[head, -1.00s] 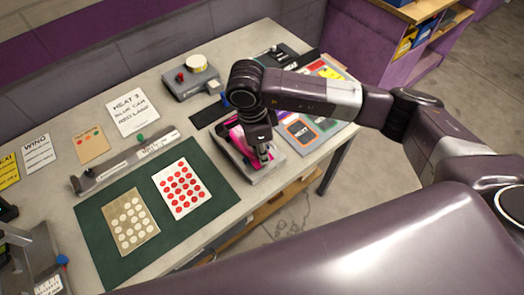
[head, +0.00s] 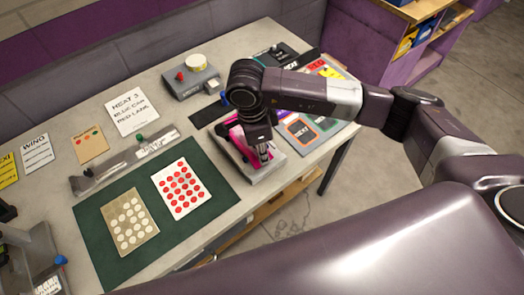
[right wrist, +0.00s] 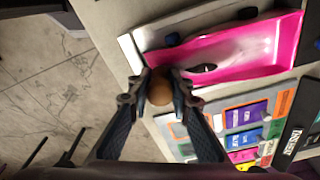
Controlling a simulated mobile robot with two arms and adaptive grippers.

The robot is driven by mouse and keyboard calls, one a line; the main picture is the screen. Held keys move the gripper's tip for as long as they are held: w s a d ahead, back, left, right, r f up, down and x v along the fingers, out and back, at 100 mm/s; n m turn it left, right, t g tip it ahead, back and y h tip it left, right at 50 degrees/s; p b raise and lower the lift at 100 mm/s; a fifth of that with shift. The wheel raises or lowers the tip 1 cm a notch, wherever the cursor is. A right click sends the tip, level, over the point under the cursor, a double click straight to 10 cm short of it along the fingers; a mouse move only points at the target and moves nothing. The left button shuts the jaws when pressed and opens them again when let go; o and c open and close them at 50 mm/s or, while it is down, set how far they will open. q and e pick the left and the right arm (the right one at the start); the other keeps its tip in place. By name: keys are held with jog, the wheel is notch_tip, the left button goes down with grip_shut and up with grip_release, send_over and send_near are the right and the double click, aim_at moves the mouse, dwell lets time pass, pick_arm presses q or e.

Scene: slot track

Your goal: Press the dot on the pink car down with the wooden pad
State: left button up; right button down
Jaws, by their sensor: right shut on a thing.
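The pink car (right wrist: 262,52) lies in a light grey cradle in the right wrist view. It also shows in the head view (head: 238,143), partly hidden by my right gripper. A dark oval mark (right wrist: 204,68) is on its pink surface; I cannot tell if this is the dot. My right gripper (head: 264,155) points down at the near end of the car. In the right wrist view its fingers (right wrist: 162,85) are shut on the wooden pad (right wrist: 160,92), which shows a round brown end. Whether the pad touches the car is hidden. My left gripper is not in view.
A sheet of red dots (head: 181,188) and a sheet of pale dots (head: 129,221) lie on the green mat (head: 92,247). A grey box with a red button (head: 193,80) stands behind. A tray with coloured panels (head: 305,130) sits right of the cradle, near the bench edge.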

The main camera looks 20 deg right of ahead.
jog(key=shift+b, duration=0.4)
dwell(0.9)
dwell(0.5)
jog(key=shift+r+p, duration=1.4)
jog(key=shift+r, duration=2.15)
